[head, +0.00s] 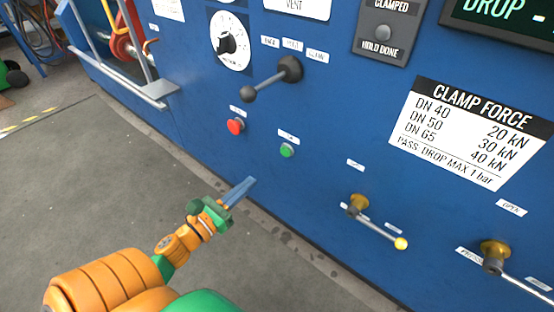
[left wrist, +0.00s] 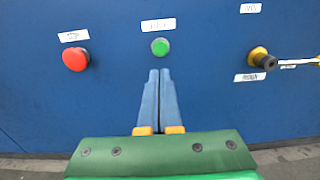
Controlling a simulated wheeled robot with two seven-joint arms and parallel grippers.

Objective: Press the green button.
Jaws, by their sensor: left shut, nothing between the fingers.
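The green button (head: 287,150) is a small round knob on the blue panel, below a small white label. It also shows in the left wrist view (left wrist: 160,47), just beyond my fingertips. My left gripper (head: 250,181) is shut and empty, its blue fingers pointing toward the panel, below and left of the button in the head view. In the left wrist view the closed fingertips (left wrist: 159,72) lie right under the button, with a gap in the picture. My right gripper is not in view.
A red button (head: 235,126) sits left of the green one. A black-knobbed lever (head: 289,69) is above. Brass valves with handles (head: 358,204) (head: 494,254) stick out to the right. The floor (head: 80,170) in front of the panel is clear.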

